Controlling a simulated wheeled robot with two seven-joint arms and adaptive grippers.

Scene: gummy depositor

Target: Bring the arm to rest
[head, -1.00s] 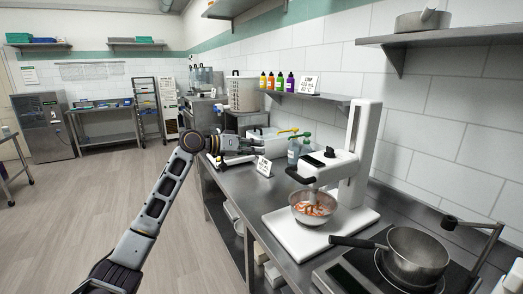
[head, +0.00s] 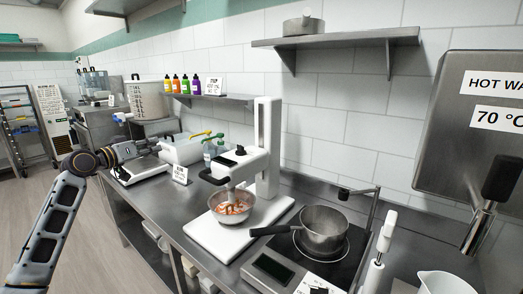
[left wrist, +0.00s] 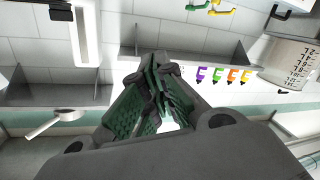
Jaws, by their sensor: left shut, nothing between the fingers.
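My left arm comes in from the left in the head view. Its gripper (head: 146,147) is above the back-left part of the counter, over the white scale-like device (head: 140,168) and left of the white box. In the left wrist view the dark green fingers (left wrist: 160,92) are closed together, with nothing between them. From these views I cannot tell whether the gripper touches anything. My right gripper is not in view.
A white depositor stand (head: 268,150) holds a steel bowl (head: 232,219) of orange-red pieces. A saucepan (head: 325,232) sits on the black hob. A sign (head: 180,174), bottles (head: 184,85) on a shelf and a hot-water unit (head: 470,120) are nearby.

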